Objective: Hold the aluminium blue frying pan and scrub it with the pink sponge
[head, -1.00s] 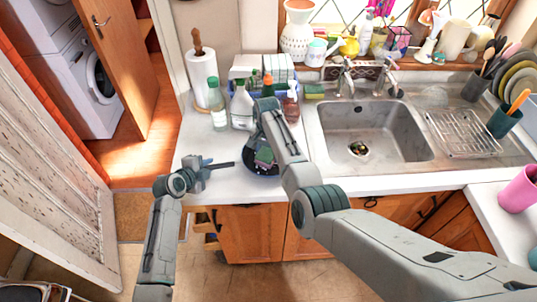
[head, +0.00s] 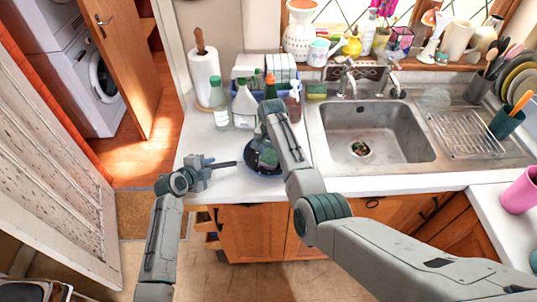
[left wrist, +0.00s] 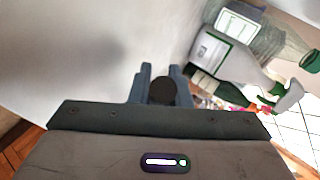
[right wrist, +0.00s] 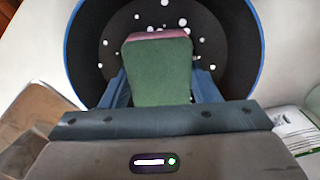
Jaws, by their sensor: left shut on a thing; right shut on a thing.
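The frying pan (head: 251,163), dark inside with a blue rim, is on the counter left of the sink. My left gripper (head: 207,170) is shut on its dark handle (head: 226,164); the round handle end (left wrist: 162,92) shows between the fingers in the left wrist view. My right gripper (head: 268,150) is over the pan, shut on the sponge (right wrist: 160,72). The sponge shows a green face and a pink layer at its far edge. White spots dot the pan's inside (right wrist: 215,45) in the right wrist view. Whether the sponge touches the pan is unclear.
Bottles (head: 243,105) and a paper towel roll (head: 205,78) stand behind the pan. A sink (head: 375,130) is to the right, with a drying rack (head: 462,130) beyond it. Another sponge (head: 316,91) lies behind the sink's left corner. The counter's front edge is close to the pan.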

